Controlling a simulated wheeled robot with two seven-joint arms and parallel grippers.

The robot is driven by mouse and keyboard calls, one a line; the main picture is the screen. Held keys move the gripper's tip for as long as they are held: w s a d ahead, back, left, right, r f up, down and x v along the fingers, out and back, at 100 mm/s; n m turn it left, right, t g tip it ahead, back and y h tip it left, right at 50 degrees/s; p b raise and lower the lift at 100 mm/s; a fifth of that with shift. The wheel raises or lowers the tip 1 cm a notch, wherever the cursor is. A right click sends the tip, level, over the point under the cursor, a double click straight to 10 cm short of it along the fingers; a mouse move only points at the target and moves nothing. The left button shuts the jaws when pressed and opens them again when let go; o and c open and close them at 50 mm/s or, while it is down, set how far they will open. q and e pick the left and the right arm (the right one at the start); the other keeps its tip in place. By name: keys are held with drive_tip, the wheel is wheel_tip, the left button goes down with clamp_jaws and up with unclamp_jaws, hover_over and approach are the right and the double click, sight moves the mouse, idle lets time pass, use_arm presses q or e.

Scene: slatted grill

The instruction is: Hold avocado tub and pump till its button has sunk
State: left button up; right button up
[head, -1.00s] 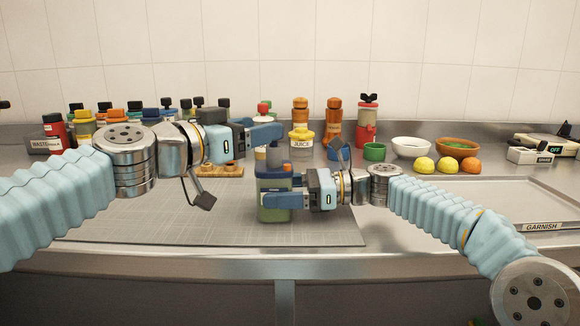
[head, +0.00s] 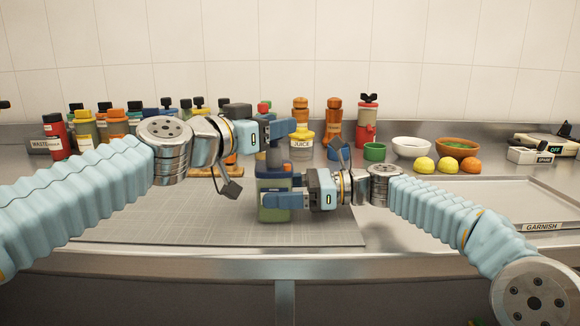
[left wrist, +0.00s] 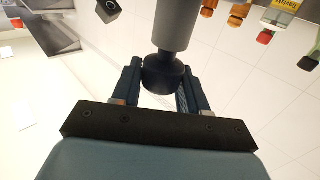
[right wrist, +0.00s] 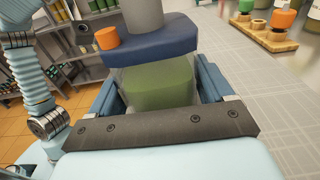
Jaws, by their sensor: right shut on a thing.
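The avocado tub (head: 273,214) stands on the grey mat, with a green body, a dark blue lid and a grey pump column (head: 273,157). My right gripper (head: 274,201) is shut around its body from the right; the right wrist view shows the green body (right wrist: 160,82) between the fingers. The orange button (right wrist: 107,38) stands up from the blue lid (right wrist: 152,44). My left gripper (head: 282,136) is at the pump's top. In the left wrist view its fingers are apart on either side of the dark pump knob (left wrist: 167,75); contact is unclear.
A wooden board with small items (right wrist: 266,36) lies behind the mat. A green cup (head: 374,152), bowls, fruit and the garnish tray (head: 500,200) are at right. The mat's front (head: 200,230) is clear.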

use_arm(q)
drive_tip(key=c, duration=0.4)
drive_tip(key=shift+o, duration=0.2)
drive_tip(key=shift+r, duration=2.25)
drive_tip(key=shift+f, duration=2.25)
drive_tip(key=o, duration=1.1)
